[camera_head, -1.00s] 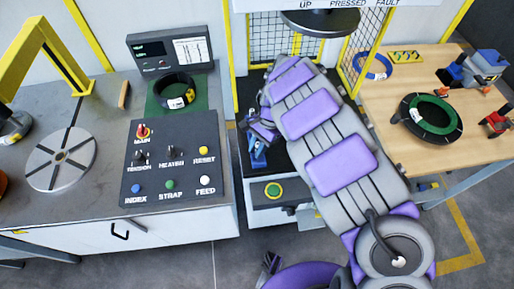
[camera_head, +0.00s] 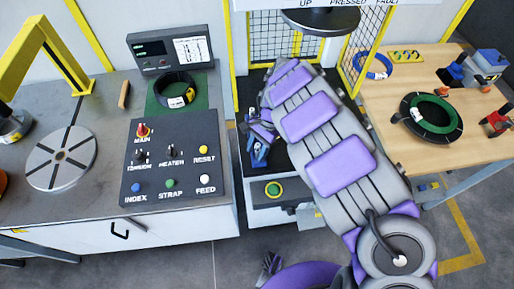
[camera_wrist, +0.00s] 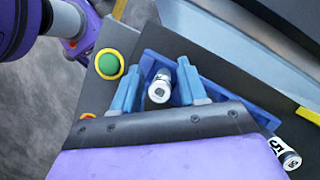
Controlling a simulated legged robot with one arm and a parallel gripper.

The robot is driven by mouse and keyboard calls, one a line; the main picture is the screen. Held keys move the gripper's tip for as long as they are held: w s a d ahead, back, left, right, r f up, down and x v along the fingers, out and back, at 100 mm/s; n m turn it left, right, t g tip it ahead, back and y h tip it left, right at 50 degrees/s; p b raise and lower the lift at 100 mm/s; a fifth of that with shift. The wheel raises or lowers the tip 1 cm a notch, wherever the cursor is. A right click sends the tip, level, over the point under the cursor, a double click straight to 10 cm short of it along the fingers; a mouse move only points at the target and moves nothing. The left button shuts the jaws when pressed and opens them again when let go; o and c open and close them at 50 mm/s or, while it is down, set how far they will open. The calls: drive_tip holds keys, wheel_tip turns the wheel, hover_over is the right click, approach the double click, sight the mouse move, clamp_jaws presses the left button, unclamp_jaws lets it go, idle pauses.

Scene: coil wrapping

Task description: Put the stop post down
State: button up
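My gripper (camera_head: 257,153) points down over the dark press bed in the head view, with its blue fingers partly hidden by my arm. In the wrist view my gripper (camera_wrist: 157,90) has its two blue fingers apart. A short silver-and-white post (camera_wrist: 160,87), which looks like the stop post, stands between them, with narrow gaps showing on both sides. The post is at a blue tray (camera_wrist: 225,92); whether its base rests in the tray is hidden. A second white post with a dark mark (camera_wrist: 285,153) lies at the tray's right end.
A green button (camera_wrist: 108,64) in a yellow ring is close to the left finger. The round press head (camera_head: 320,20) hangs above my arm. Yellow-framed mesh (camera_head: 367,50) stands behind. A control panel (camera_head: 170,165) is left; a wooden table (camera_head: 395,140) with a wrapped coil (camera_head: 432,117) is right.

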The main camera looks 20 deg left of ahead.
idle(0.3)
drive_tip(key=shift+a+r, duration=0.15)
drive_tip(key=shift+r, duration=0.4)
drive_tip(key=p+v, duration=0.1)
drive_tip(key=v, duration=0.6)
drive_tip(key=shift+d+r+p, duration=0.25)
drive_tip(key=shift+r+p, duration=0.05)
drive_tip(key=shift+p, duration=0.1)
drive_tip(key=shift+w, duration=0.1)
